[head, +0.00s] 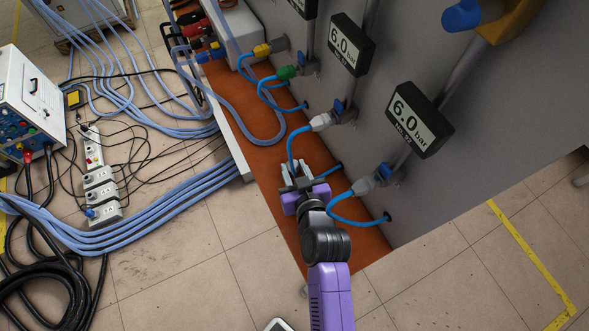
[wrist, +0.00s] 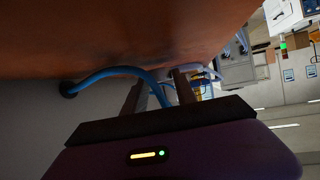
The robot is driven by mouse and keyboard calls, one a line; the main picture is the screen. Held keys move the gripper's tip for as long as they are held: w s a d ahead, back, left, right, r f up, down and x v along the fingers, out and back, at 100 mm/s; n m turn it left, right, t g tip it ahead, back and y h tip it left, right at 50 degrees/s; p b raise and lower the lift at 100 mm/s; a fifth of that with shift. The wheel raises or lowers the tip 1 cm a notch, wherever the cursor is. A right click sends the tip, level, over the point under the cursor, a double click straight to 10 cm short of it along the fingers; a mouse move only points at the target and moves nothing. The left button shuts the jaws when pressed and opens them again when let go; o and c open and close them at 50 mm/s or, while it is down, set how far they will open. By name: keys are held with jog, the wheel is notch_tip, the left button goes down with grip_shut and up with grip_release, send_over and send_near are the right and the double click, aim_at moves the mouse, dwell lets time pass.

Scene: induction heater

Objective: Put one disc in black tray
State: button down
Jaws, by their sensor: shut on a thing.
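My gripper (head: 297,171) is low over the orange-brown base strip, beside the grey cabinet. A blue hose (head: 291,152) runs down from a white connector to my fingers and on towards the cabinet wall. In the wrist view the blue hose (wrist: 105,73) passes from a dark hole to between my two fingers (wrist: 157,92). My gripper appears shut on this hose; the exact contact is partly hidden. I see no disc and no black tray in either view.
The grey cabinet (head: 300,60) with pressure gauges (head: 418,120) and blue hoses stands close on the right. Cables (head: 120,225), a power strip (head: 100,180) and a white control box (head: 28,100) lie to the left.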

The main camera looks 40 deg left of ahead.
jog(key=shift+f, duration=0.45)
jog(key=shift+f, duration=0.1)
jog(key=shift+f, duration=0.15)
jog(key=c, duration=1)
grip_release()
jog(key=shift+r, duration=0.2)
jog(key=b+v, duration=0.1)
jog(key=v, duration=1.1)
jog(key=shift+d+b, duration=0.1)
jog(key=shift+b, duration=0.25)
